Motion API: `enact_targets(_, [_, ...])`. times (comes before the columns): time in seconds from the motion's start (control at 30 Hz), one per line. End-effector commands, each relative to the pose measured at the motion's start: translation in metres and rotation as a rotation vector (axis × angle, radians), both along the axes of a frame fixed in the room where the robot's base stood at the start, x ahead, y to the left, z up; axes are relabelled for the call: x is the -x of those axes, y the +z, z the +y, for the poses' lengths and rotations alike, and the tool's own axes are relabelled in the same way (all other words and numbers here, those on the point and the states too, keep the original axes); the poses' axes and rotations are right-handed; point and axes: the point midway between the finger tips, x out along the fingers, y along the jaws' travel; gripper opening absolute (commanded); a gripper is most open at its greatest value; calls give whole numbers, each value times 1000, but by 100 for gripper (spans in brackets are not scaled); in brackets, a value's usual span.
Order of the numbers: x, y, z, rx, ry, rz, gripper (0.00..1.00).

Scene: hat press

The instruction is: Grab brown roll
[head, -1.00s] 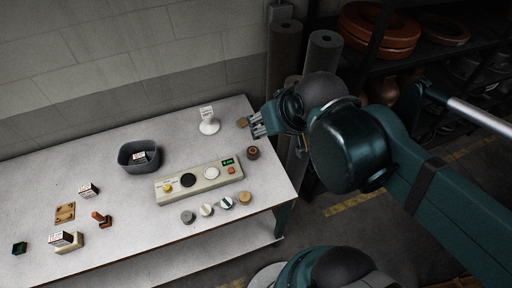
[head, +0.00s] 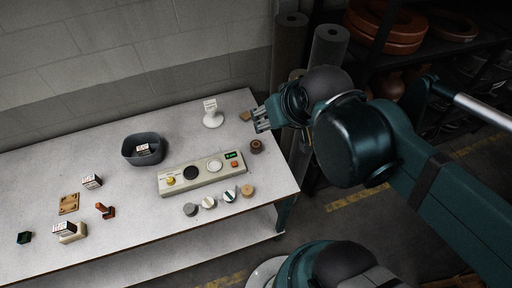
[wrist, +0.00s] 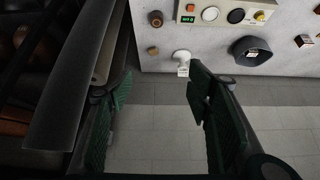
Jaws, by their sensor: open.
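The brown roll (head: 256,146) is a short dark-brown cylinder standing near the right edge of the table, right of the control panel. In the wrist view the brown roll (wrist: 154,19) is at the top, left of the panel. My gripper (head: 261,119) is at the table's right edge, behind the roll and apart from it. In the wrist view my gripper (wrist: 160,78) has its fingers wide apart with nothing between them. A light-brown disc (head: 245,116) lies beside the fingers; it also shows in the wrist view (wrist: 153,51).
The control panel (head: 205,174) has several buttons, with several small round pieces in front of it. A white stand with a label (head: 212,116) and a grey bin (head: 143,150) are on the table (head: 110,232). Tall grey rolls (head: 328,48) stand beyond the right edge.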

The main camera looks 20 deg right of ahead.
Motion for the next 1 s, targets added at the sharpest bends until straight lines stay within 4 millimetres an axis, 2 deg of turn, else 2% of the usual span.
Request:
enact_targets(0.4, [-15, -10, 0, 63, 85, 42, 50])
enact_targets(1.0, [-67, -58, -3, 268, 409, 191, 50])
